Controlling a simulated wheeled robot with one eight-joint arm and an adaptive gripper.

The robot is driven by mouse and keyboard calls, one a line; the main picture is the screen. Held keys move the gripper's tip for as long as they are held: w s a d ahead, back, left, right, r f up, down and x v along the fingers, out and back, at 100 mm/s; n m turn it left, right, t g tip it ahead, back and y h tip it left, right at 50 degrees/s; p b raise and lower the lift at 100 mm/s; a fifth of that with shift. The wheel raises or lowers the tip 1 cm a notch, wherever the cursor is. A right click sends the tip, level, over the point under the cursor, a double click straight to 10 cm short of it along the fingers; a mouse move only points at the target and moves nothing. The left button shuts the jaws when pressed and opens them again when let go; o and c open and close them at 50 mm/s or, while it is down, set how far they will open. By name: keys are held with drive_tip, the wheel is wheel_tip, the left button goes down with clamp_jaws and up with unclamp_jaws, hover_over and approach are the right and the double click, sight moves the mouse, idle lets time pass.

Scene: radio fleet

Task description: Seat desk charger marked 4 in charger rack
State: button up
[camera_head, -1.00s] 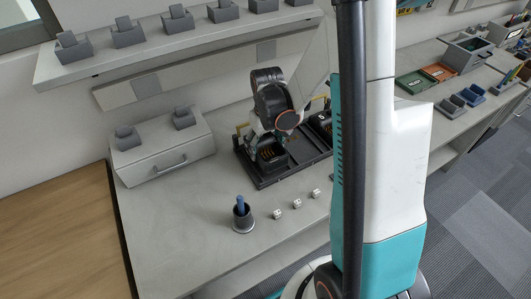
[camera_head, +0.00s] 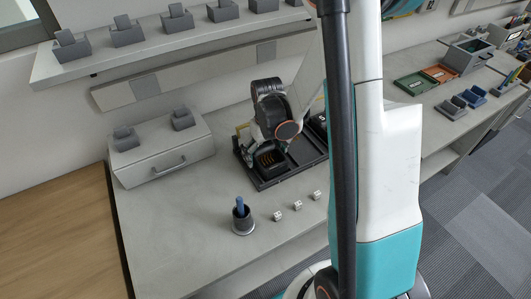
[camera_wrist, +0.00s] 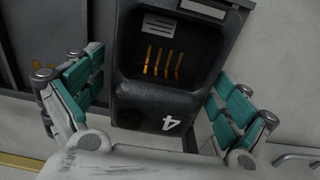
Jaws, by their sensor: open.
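The desk charger marked 4 (camera_wrist: 170,70) is a black block with a dark well and gold contacts; its white 4 faces the wrist camera. In the head view the charger (camera_head: 267,162) is at the left end of the black charger rack (camera_head: 296,170), partly hidden by my wrist. It looks inside the rack, but I cannot tell if it is fully down. My gripper (camera_wrist: 155,105) is open, with teal fingers on either side of the charger and visible gaps. In the head view my wrist hides most of the fingers.
Another black charger (camera_head: 318,122) is at the rack's far right, partly behind my arm. A cup with a blue item (camera_head: 243,218) and small white blocks (camera_head: 297,205) stand in front. A grey drawer box (camera_head: 162,158) is to the left; a shelf (camera_head: 180,45) runs above.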

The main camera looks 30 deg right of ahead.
sight(266, 155)
wheel_tip(266, 155, up, 12)
drive_tip(key=p, duration=0.4)
drive_tip(key=shift+s+r+p, duration=0.15)
drive_tip(key=shift+s+p, duration=0.05)
drive_tip(key=shift+p, duration=0.2)
